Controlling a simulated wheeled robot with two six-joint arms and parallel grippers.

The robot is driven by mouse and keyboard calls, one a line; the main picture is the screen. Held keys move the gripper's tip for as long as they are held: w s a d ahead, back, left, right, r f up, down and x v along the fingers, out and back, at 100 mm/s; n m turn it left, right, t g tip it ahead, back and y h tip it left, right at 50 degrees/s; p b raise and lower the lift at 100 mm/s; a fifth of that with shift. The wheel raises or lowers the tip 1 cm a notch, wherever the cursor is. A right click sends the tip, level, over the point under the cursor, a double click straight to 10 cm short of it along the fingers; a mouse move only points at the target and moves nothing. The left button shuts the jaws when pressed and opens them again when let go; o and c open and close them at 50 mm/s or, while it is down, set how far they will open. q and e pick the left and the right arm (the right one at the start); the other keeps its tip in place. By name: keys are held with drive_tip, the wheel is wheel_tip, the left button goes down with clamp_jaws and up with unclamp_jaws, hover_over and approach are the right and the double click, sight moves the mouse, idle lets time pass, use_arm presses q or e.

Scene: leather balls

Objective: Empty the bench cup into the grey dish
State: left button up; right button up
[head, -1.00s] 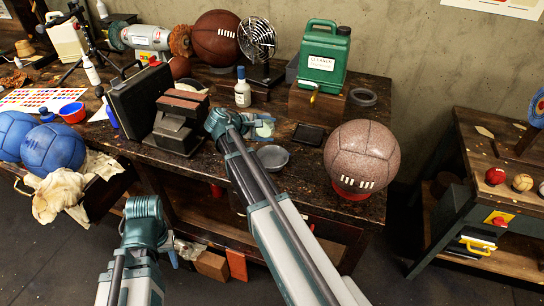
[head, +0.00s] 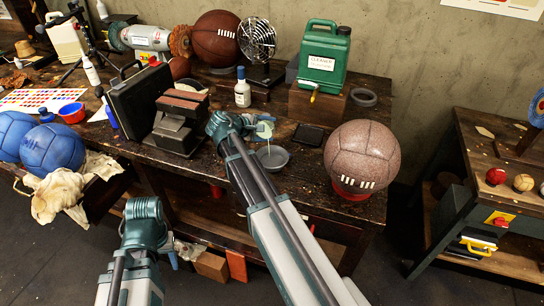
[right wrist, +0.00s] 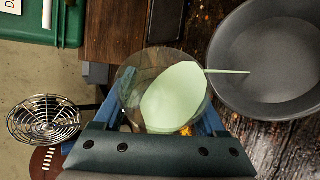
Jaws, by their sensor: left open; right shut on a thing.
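The bench cup (right wrist: 135,85) is clear and holds pale green liquid. In the right wrist view it is tipped towards the grey dish (right wrist: 275,60), and a thin green stream runs from its lip over the dish. In the head view the cup (head: 265,129) is just above and behind the grey dish (head: 272,158), which rests on the bench. My right gripper (head: 253,124) is shut on the cup; its blue fingers flank it in the wrist view. My left gripper (head: 171,258) is open and low in front of the bench, mostly hidden by its own wrist.
A dark flat tray (head: 309,134) and a brown ball (head: 361,154) on a red ring are right of the dish. A dark vise-like block (head: 180,120) and a white bottle (head: 242,92) are left and behind. A green cleaner can (head: 323,58) stands at the back.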

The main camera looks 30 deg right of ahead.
drive_tip(key=shift+r+m+t, duration=0.45)
drive_tip(key=shift+m+t, duration=0.15)
drive_tip(key=shift+t, duration=0.1)
idle(1.6)
drive_tip(key=shift+s+r+m+t+h+b, duration=0.4)
drive_tip(key=shift+s+t, duration=0.1)
drive_tip(key=shift+s, duration=0.3)
idle(1.2)
drive_tip(key=shift+s+f+m+t+b, duration=0.1)
drive_tip(key=shift+f+m+t+b, duration=0.4)
drive_tip(key=shift+b, duration=0.65)
idle(0.7)
drive_tip(key=shift+s+r+h, duration=0.1)
drive_tip(key=shift+r+h, duration=0.15)
drive_tip(key=shift+h, duration=0.05)
idle(0.4)
drive_tip(key=w+r+g+p, duration=0.1)
drive_tip(key=p, duration=0.2)
drive_tip(key=shift+r+n, duration=0.3)
drive_tip(key=shift+n, duration=0.1)
drive_tip(key=shift+w+f+n+g+y, duration=0.4)
drive_tip(key=shift+w+f, duration=0.3)
drive_tip(key=shift+w, duration=0.15)
drive_tip(key=shift+s+f+n+g, duration=0.25)
drive_tip(key=shift+f+n+g, duration=0.15)
drive_tip(key=shift+f, duration=0.15)
drive_tip(key=shift+s, duration=0.1)
